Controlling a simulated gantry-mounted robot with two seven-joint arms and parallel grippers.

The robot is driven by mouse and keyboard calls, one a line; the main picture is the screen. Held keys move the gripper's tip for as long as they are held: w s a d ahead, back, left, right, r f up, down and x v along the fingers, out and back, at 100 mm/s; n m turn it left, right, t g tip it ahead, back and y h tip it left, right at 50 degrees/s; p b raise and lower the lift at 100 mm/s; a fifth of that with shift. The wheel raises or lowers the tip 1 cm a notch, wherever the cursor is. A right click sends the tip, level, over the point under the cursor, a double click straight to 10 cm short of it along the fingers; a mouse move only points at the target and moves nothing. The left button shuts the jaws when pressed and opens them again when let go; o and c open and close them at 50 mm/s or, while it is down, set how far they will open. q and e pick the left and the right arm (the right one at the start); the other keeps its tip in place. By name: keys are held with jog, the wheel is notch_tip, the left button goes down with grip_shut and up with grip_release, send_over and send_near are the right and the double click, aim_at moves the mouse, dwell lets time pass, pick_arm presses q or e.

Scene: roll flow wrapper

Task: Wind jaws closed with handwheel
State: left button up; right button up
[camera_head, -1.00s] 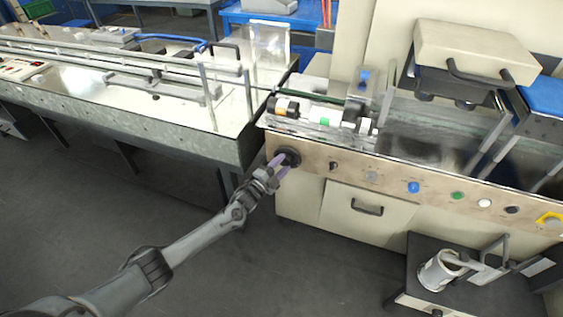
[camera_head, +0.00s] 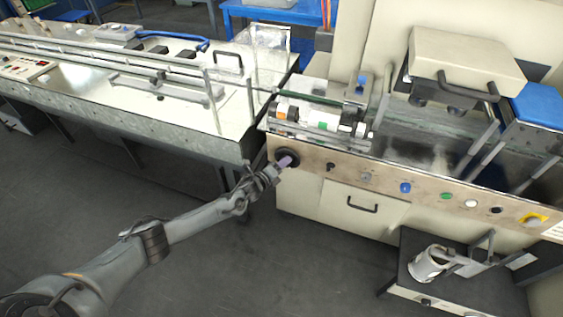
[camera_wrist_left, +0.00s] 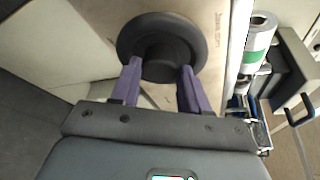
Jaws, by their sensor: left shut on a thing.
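The black round handwheel (camera_head: 287,157) sits at the left end of the machine's front panel. In the left wrist view the handwheel (camera_wrist_left: 162,46) shows as a dark disc with a raised hub. My left gripper (camera_head: 287,162) is at the handwheel, its purple fingers on either side of the hub. In the left wrist view the fingers of the left gripper (camera_wrist_left: 163,80) are shut on the hub, which partly hides between them. White rolls with orange and green bands (camera_head: 320,118) lie on the machine just above the handwheel. The jaws cannot be made out clearly. My right gripper is not in view.
The front panel carries a row of knobs, including a blue button (camera_head: 405,188) and a green button (camera_head: 447,196). A drawer with a black handle (camera_head: 362,206) is below. A long conveyor table (camera_head: 130,110) stands at left. The floor (camera_head: 190,190) before the machine is clear.

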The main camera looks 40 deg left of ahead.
pick_arm(q)
jog(key=shift+m+g+y+p, duration=0.45)
jog(key=shift+m+p, duration=0.3)
jog(key=shift+m, duration=0.45)
jog(key=o, duration=1.1)
jog(key=shift+d, duration=0.1)
jog(key=shift+c, duration=0.2)
jog(key=shift+r, duration=0.1)
